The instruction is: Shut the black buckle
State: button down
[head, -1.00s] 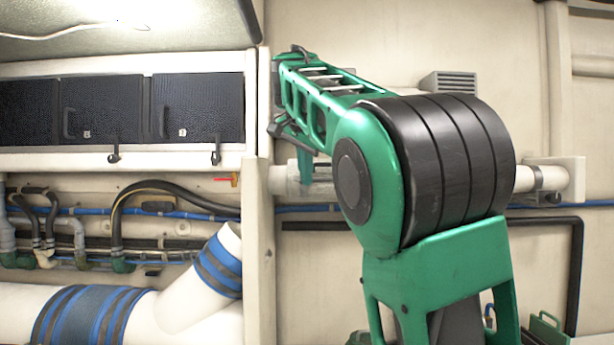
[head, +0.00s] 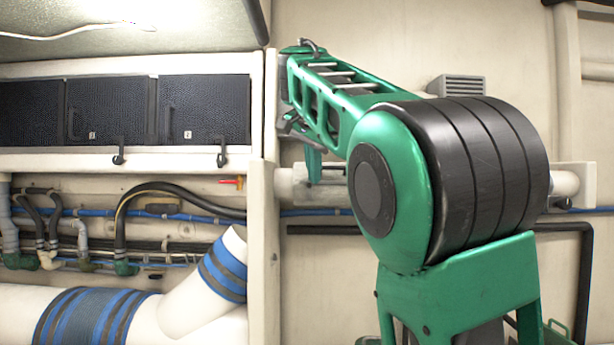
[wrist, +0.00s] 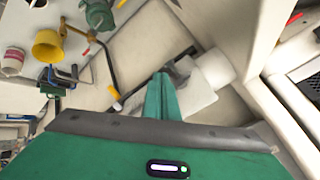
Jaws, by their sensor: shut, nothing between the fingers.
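My gripper (head: 314,174) is at the far end of my green arm, pointing down beside a white pipe (head: 285,184) on the wall. In the wrist view, its green fingers (wrist: 161,82) are together with nothing held. A small dark piece (wrist: 181,67) sits just beyond the fingertips against the pipe (wrist: 212,72). It may be the black buckle, but its shape is too small to tell whether it is open. I cannot tell whether the fingertips touch it. In the head view, my gripper and arm partly hide this stretch of pipe.
Dark lockers (head: 203,108) with black hooks below stand at the left. A pale post (head: 261,240) stands left of the pipe. Hoses (head: 150,190) and a wide white duct (head: 190,300) lie lower left. A yellow funnel-shaped thing (wrist: 47,46) shows in the wrist view.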

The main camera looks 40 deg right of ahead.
jog(key=v, duration=1)
jog(key=shift+s, duration=0.3)
jog(key=shift+d, duration=0.1)
jog(key=s+d+f+n+g+y, duration=0.1)
jog(key=s+f+n+g, duration=0.15)
jog(key=s+f, duration=0.7)
jog(key=s+d+f+n+g+y, duration=0.1)
jog(key=s+f+n, duration=0.2)
jog(key=f, duration=1.4)
jog(key=s+f+n+g+y, duration=0.15)
jog(key=s+f, duration=0.55)
jog(key=f, duration=0.7)
jog(key=s+a+f+n+g+y, duration=0.1)
jog(key=s+a+f+n+y, duration=0.1)
jog(key=s+f, duration=0.6)
notch_tip(320, 180, down, 4)
jog(key=shift+a+n, duration=0.7)
jog(key=shift+a, duration=0.05)
jog(key=shift+w, duration=0.1)
